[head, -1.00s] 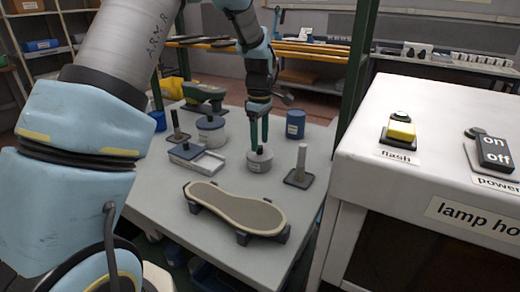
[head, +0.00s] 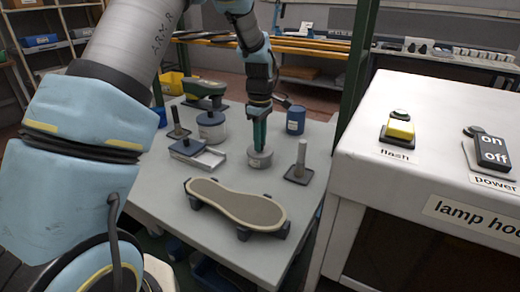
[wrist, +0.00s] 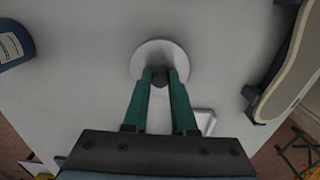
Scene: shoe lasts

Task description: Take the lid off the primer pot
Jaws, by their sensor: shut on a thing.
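A round grey pot (head: 261,161) with a pale lid stands on the grey table, below my gripper (head: 260,145). In the wrist view its lid (wrist: 147,52) shows as a pale disc with a dark knob (wrist: 160,77) in the middle. My gripper's green fingers (wrist: 160,76) are shut on this knob from its two sides. The lid still sits on the pot in the head view. A second grey pot (head: 212,132) with a dark top stands further left. No readable label shows which is the primer pot.
A blue canister (head: 296,120) stands right of the pot and a post on a dark base (head: 299,165) in front of it. A shoe sole on a stand (head: 235,203) is in front. The lamp housing (head: 440,130) borders the right.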

